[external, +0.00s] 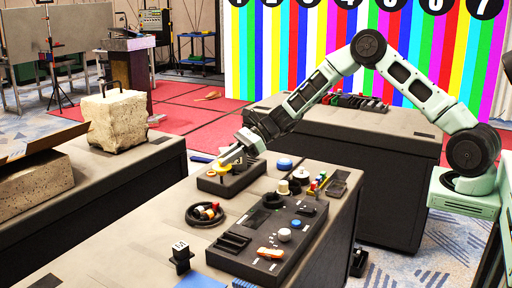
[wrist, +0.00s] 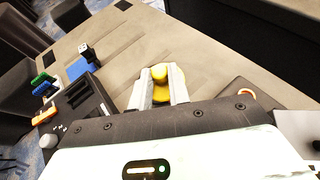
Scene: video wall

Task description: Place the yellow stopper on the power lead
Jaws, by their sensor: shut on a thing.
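My gripper (wrist: 161,82) is shut on the yellow stopper (wrist: 160,94), a round piece with a knob between the two pale fingers. In the external view my gripper (external: 230,160) is over the far end of the table, by a low dark box (external: 248,179); the yellow stopper (external: 223,169) shows small at the fingertips. I cannot tell how high it is held. What looks like the power lead (external: 190,217), a coiled black cable, lies nearer the camera on the same table, with red and yellow pieces at its middle. I cannot make it out in the wrist view.
A black console (external: 262,262) with an orange item (external: 270,253) stands beside the coil. A blue disc (external: 284,163), small coloured pieces and a black block (external: 181,257) also stand on the table. In the wrist view, bare tabletop (wrist: 215,62) lies beyond the fingers.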

